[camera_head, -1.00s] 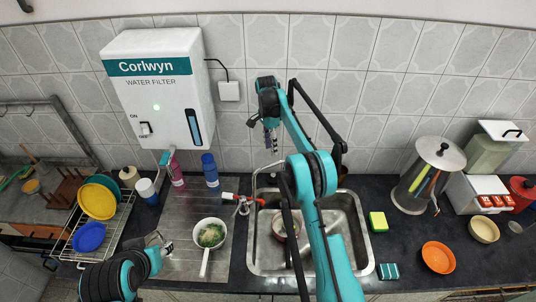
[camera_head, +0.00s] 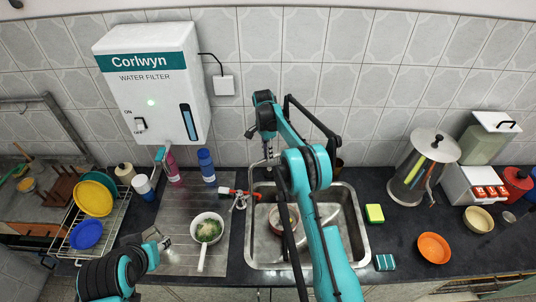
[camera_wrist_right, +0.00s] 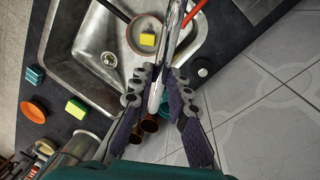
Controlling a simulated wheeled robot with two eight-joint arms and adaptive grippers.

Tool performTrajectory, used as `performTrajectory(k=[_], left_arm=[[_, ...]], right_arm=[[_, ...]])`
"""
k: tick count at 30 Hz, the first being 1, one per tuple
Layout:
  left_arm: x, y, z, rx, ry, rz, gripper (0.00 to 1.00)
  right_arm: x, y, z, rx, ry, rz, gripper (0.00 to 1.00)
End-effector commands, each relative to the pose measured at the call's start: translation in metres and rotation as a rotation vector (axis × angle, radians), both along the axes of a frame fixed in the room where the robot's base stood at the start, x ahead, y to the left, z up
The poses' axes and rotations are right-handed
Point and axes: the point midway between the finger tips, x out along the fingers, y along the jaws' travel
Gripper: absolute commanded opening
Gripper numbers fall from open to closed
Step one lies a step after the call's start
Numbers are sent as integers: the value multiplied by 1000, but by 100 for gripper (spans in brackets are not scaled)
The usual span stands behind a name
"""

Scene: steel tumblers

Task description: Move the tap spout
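The tap spout is a chrome tube (camera_wrist_right: 174,28) at the sink. In the right wrist view it runs down between the two fingers of my right gripper (camera_wrist_right: 161,72). The fingers stand close on either side of it, and I see no clear closing on it. In the head view my right gripper (camera_head: 267,150) is over the back left of the sink, pointing down at the thin spout (camera_head: 255,172), and my right arm hides part of the sink. My left gripper (camera_head: 160,240) is open and empty, left of the white pan.
The steel sink (camera_head: 352,215) holds a brown pot (camera_head: 277,222). A white pan (camera_head: 207,222) stands on the drainboard, left of red-handled tap parts (camera_head: 240,196). Blue (camera_head: 206,165) and pink bottles stand behind. A yellow-green sponge (camera_head: 374,213) lies right of the sink.

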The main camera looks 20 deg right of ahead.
Motion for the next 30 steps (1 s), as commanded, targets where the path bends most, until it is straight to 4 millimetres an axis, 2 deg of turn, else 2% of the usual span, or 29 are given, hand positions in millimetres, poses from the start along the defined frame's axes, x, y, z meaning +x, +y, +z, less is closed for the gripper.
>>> performTrajectory(k=[8, 15, 21, 30], left_arm=[[0, 0, -7, 0, 0, 0, 40], [0, 0, -36, 0, 0, 0, 40], [0, 0, -47, 0, 0, 0, 40], [0, 0, -46, 0, 0, 0, 40]], right_arm=[[-6, -1, -1, 0, 0, -39, 0], [-41, -4, -4, 0, 0, -277, 0], [-64, 0, -2, 0, 0, -440, 0], [-68, 1, 1, -1, 1, -473, 0]])
